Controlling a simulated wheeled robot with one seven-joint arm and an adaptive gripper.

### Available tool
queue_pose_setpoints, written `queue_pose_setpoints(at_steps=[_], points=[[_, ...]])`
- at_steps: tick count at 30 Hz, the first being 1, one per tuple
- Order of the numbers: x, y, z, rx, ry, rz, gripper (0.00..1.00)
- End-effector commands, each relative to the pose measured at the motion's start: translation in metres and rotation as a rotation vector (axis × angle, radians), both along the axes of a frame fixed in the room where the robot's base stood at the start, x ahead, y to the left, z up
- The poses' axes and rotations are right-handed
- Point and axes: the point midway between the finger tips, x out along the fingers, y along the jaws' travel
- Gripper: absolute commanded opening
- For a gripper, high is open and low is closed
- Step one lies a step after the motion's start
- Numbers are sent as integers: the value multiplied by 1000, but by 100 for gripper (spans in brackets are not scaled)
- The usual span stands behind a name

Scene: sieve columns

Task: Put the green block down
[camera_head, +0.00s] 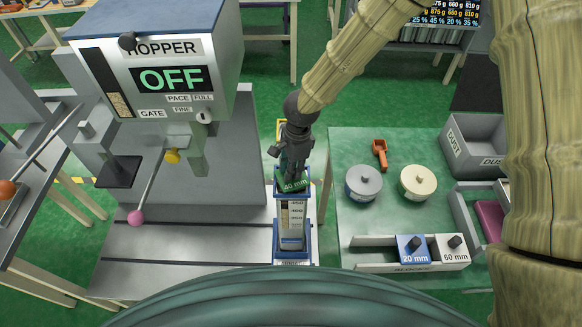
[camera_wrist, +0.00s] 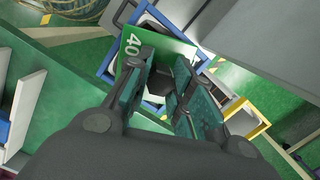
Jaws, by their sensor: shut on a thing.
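The green block (camera_head: 293,185), marked 40 mm, is at the top of a blue-framed sieve column (camera_head: 291,245) with a number scale on its front. My gripper (camera_head: 293,168) is above the column and shut on the block. In the wrist view, the green block (camera_wrist: 133,48) shows its "40" face beside my fingers (camera_wrist: 160,88), over the column's blue frame (camera_wrist: 110,12). Whether the block touches the column is hidden. A blue 20 mm block (camera_head: 411,248) and a white 60 mm block (camera_head: 454,247) stand in a rack (camera_head: 375,257) to the right.
The hopper (camera_head: 160,70) reads OFF, at the left, with a pink-knobbed lever (camera_head: 136,217). Two round lidded pots (camera_head: 363,183) and an orange scoop (camera_head: 380,154) are on the green table (camera_head: 345,215). A grey dust bin (camera_head: 475,147) stands at the table's right.

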Motion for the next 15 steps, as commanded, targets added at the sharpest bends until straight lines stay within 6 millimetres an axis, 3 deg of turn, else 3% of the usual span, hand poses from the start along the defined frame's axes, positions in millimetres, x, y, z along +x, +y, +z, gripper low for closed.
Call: queue_pose_setpoints(at_steps=[4,5,8,15], points=[[0,0,-3,1,1,-1,0],[0,0,-3,1,1,-1,24],[0,0,-2,0,0,-1,43],[0,0,-2,0,0,-1,44]])
